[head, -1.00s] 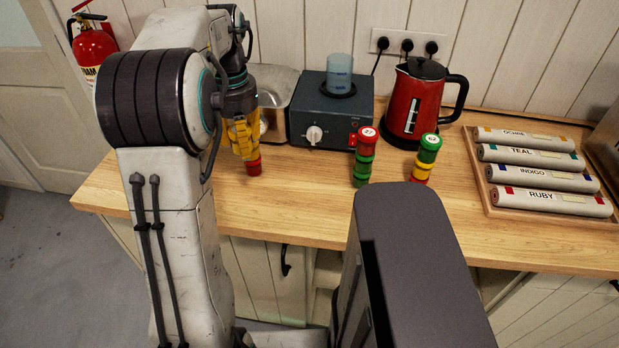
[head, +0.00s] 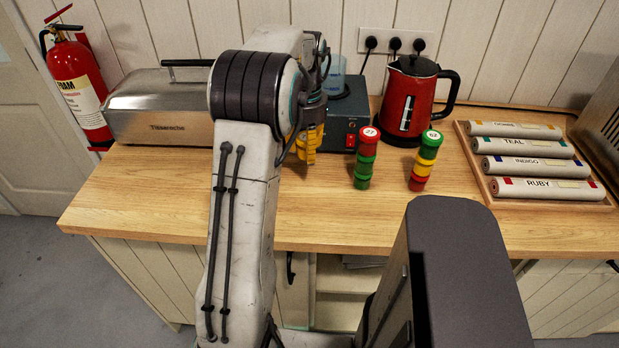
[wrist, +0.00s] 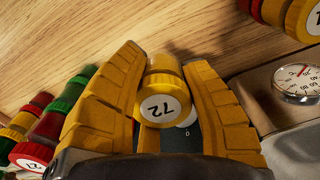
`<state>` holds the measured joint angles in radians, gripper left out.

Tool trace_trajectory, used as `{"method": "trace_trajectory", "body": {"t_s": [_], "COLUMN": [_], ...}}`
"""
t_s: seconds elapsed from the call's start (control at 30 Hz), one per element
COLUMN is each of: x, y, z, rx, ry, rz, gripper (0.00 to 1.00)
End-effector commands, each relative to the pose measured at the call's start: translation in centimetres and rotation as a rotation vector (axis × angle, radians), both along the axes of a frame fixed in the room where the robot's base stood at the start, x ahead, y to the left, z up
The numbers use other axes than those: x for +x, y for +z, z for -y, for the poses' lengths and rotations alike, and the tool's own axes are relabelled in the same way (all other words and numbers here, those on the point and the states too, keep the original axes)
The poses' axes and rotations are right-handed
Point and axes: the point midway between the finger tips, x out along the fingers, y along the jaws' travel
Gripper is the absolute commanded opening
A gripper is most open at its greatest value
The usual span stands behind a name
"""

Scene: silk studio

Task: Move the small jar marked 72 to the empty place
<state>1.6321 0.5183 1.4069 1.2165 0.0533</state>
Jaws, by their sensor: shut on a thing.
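The small jar marked 72 (wrist: 163,104), with a yellow lid, sits between the fingers of my gripper (wrist: 162,88) in the wrist view. My gripper is shut on it. In the head view my gripper (head: 308,147) is partly behind my own arm, in front of the dark blue-grey device (head: 343,118), and the jar is hidden there. To its right stands a red and green stack of jars topped by 27 (head: 366,160). Further right stands a stack topped by 62 (head: 425,160), green, yellow and red. In the wrist view, another yellow and red stack (wrist: 290,12) is partly cut off at the upper right.
A red kettle (head: 410,100) stands behind the stacks. A wooden tray (head: 484,187) with several labelled rolls is at the right. A steel box (head: 160,105) stands at the left; its dial (wrist: 297,82) shows in the wrist view. The counter's front left (head: 150,205) is clear.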

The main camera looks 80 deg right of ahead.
Motion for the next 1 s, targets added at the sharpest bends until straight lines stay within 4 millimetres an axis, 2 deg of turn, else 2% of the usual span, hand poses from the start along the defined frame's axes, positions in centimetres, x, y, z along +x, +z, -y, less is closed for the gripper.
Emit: {"method": "trace_trajectory", "body": {"t_s": [0.3,0.57,0.8,1.0], "x": [0.0,0.0,0.0,0.0], "y": [-4.0,-5.6,-8.4,-8.9], "z": [-0.1,-0.1,-0.1,0.0], "rx": [0.004,0.004,0.004,0.000], "ry": [0.007,0.007,0.007,0.007], "rz": [0.000,0.000,0.000,0.000], "gripper": [0.08,0.08,0.08,0.08]}}
